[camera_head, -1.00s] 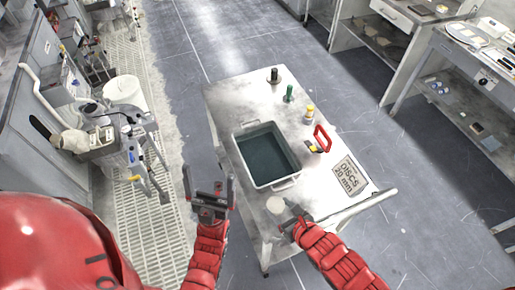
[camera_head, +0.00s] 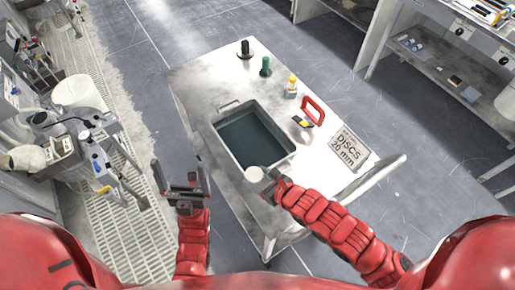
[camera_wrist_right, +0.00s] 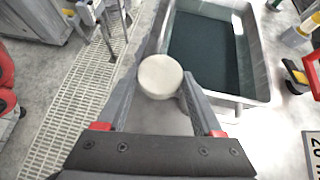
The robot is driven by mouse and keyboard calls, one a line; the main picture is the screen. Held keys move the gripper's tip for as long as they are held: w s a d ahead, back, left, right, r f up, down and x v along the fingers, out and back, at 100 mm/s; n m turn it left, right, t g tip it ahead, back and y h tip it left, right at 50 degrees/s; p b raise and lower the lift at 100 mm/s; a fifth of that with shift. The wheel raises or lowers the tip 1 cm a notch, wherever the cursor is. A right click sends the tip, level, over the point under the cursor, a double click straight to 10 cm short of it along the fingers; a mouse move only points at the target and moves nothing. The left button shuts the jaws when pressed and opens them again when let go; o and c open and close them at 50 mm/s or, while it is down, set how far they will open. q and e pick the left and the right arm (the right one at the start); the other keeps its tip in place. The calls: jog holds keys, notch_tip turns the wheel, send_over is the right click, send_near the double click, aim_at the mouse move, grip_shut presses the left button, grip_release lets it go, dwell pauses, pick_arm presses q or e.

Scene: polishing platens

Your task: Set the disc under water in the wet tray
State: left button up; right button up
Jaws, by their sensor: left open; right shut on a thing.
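The wet tray (camera_head: 252,136) is a grey rectangular tub with dark water in it, standing on the metal cart. It also shows in the right wrist view (camera_wrist_right: 252,60). My right gripper (camera_head: 268,182) is shut on a pale round disc (camera_head: 255,174), held near the tray's front edge. In the right wrist view the disc (camera_wrist_right: 160,77) sits between the fingertips, beside the tray's left wall and outside the water. My left gripper (camera_head: 181,180) is open and empty, left of the cart's edge.
On the cart (camera_head: 190,80) stand a black bottle (camera_head: 246,50), a green bottle (camera_head: 265,67), a yellow-capped bottle (camera_head: 292,86), a red handle (camera_head: 314,111) and a "DISCS 20 mm" sign (camera_head: 347,149). A cart push bar (camera_head: 380,174) is at the right. Shelves stand at the upper right.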

jog(key=w+p, duration=0.1)
jog(key=w, duration=0.3)
jog(key=w+d+p, duration=0.1)
jog(key=w, duration=0.3)
jog(key=w+f+p, duration=0.1)
jog(key=w, duration=0.3)
jog(key=shift+d+p, duration=0.3)
jog(key=shift+w+f, duration=0.1)
jog(key=shift+w, duration=0.45)
notch_tip(320, 180, down, 2)
jog(key=shift+f+p, duration=0.25)
jog(key=shift+p, duration=0.2)
jog(key=shift+f, duration=0.5)
jog(key=shift+s+f, duration=0.1)
jog(key=shift+f+b, duration=0.55)
jog(key=o, duration=1.4)
